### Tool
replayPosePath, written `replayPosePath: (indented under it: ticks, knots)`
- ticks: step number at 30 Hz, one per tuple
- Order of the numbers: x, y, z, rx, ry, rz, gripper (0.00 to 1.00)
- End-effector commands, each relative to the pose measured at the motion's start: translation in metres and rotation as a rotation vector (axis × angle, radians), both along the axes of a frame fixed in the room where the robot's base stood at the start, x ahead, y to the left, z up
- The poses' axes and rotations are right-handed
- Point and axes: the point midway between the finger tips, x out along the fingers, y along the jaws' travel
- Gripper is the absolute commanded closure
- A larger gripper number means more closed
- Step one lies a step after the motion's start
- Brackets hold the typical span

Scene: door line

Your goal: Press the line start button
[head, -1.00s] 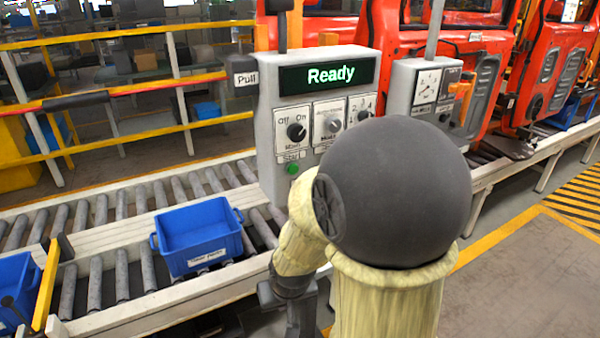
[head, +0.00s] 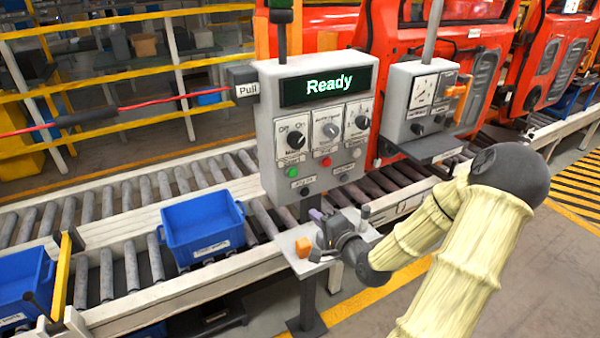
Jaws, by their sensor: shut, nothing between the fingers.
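The grey control panel (head: 268,160) stands beside the roller conveyor, and its display (head: 328,86) reads "Ready". My gripper (head: 323,228) is shut and empty, below the panel and apart from the green button. Its fingertips are small and partly hard to make out.
A small grey shelf (head: 290,262) with an orange block (head: 303,247) is below the panel, close to my gripper. A blue bin (head: 203,228) sits on the rollers to the left. A second grey box (head: 395,98) hangs at the right. A red pull cord (head: 160,101) runs left.

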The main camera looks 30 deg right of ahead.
Motion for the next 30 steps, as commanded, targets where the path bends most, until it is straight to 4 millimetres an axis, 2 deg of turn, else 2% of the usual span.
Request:
replayPosePath:
  ticks: [1,5,17,23,30]
  knots:
    - [-0.003,-0.009,0.013,0.048,-0.048,-0.026,1.0]
    - [-0.007,-0.02,0.028,0.114,-0.122,-0.054,1.0]
    - [-0.005,-0.021,0.029,0.118,-0.13,-0.058,1.0]
    - [0.014,-0.021,0.03,0.118,-0.129,-0.058,1.0]
    - [0.056,-0.018,0.032,0.119,-0.129,-0.054,1.0]
